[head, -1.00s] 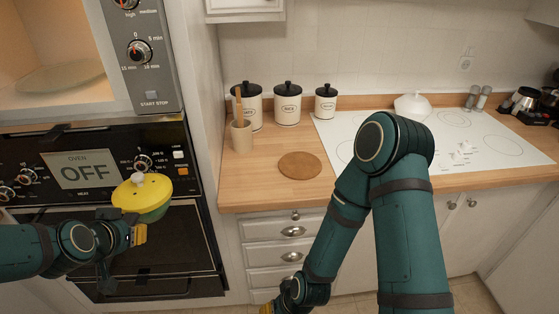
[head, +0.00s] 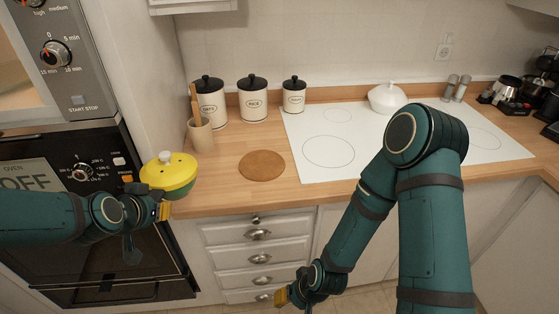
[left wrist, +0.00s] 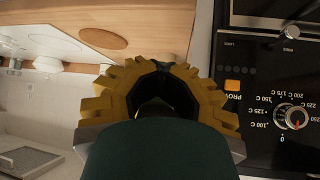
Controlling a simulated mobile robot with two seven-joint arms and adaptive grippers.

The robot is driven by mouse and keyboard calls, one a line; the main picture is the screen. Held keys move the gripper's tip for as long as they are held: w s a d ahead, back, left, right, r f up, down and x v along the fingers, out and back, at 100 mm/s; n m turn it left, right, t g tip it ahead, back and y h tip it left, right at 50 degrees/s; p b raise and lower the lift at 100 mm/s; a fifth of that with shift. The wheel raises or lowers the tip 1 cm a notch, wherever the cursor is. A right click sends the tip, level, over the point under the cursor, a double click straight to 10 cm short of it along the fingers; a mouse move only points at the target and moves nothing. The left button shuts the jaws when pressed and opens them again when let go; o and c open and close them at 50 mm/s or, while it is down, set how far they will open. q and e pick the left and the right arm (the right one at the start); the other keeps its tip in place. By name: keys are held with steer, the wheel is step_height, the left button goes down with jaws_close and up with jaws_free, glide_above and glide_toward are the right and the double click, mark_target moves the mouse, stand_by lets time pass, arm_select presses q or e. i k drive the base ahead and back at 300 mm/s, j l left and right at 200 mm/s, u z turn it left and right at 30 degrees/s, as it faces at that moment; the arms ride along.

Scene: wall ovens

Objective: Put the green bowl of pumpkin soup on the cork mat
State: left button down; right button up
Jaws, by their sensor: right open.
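The green bowl (head: 180,191) has a yellow lid-like top with a white knob, so any soup inside is hidden. It is upright in front of the oven, just left of the counter's left end. My left gripper (head: 163,209) is at the bowl's near side and appears shut on it, carrying it in the air. The left wrist view shows its yellow fingers (left wrist: 165,88); the bowl cannot be made out there. The round cork mat (head: 262,166) lies bare on the wooden counter. My right gripper (head: 283,297) is open and low in front of the drawers, partly hidden.
A beige utensil cup (head: 201,136) and several black-lidded canisters (head: 253,98) stand behind the mat. A white hob (head: 328,152) with a white lidded pot (head: 387,97) is to the right. The oven panel (head: 85,165) is at left. Counter around the mat's front is clear.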

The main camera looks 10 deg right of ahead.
mark_target(263, 170)
steer(key=i+l+z, duration=0.2)
steer(key=l, duration=0.2)
steer(key=i+l+z, duration=0.15)
steer(key=l, duration=0.25)
steer(key=i+l+z, duration=0.2)
steer(key=l, duration=0.15)
steer(key=k, duration=0.05)
